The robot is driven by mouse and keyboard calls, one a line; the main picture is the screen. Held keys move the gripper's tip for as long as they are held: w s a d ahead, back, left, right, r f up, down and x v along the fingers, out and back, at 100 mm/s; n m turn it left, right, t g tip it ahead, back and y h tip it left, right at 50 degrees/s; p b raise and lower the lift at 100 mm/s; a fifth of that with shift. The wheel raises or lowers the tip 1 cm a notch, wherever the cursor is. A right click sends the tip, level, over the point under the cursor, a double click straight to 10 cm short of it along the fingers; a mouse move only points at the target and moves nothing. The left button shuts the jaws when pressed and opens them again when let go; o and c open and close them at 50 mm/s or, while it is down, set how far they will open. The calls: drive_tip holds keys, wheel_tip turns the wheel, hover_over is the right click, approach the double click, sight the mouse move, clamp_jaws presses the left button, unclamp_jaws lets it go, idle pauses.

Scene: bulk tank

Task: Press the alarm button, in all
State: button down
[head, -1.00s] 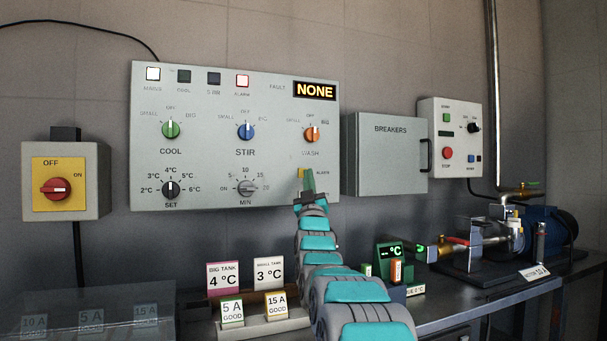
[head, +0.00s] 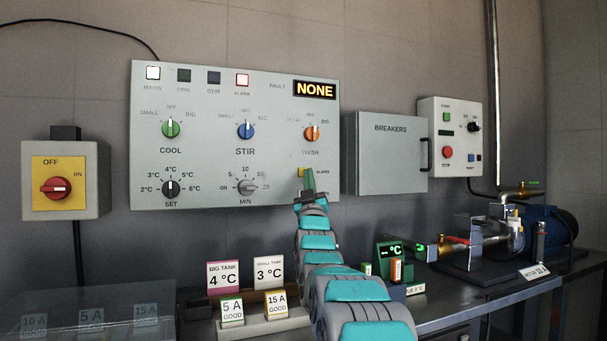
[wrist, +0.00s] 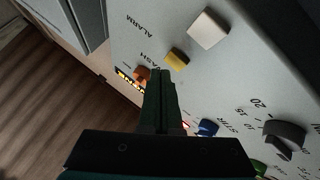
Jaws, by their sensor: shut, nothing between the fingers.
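The yellow alarm button (head: 301,172) is at the lower right of the grey control panel (head: 210,185), left of the small ALARM label. The wrist view shows a yellow button (wrist: 177,58) near a pale block (wrist: 208,30), with the ALARM lettering (wrist: 140,25) upside down. My gripper (head: 309,172) is shut and empty. Its green fingers (wrist: 162,74) point at the panel and end close to the yellow button. I cannot tell whether they touch it. The ALARM lamp (head: 242,80) at the panel top is pale with a red border. The FAULT display (head: 314,90) reads NONE.
The orange WASH knob (head: 311,133) is just above my gripper, and the MIN knob (head: 246,187) is to its left. The breaker box (head: 385,160) is close on the right. Label cards (head: 223,275) and a small green-lit meter (head: 390,252) stand on the bench below.

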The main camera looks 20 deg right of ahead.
drive_tip(key=shift+w, duration=0.1)
idle(0.7)
drive_tip(key=shift+w, duration=0.35)
drive_tip(key=shift+w, duration=0.35)
idle(0.8)
drive_tip(key=shift+s, duration=0.1)
drive_tip(key=shift+s+b, duration=0.45)
drive_tip(key=shift+s, duration=0.3)
drive_tip(key=s+b, duration=0.2)
drive_tip(key=s, duration=0.3)
drive_tip(key=shift+a+b, duration=0.1)
drive_tip(key=shift+b, duration=0.2)
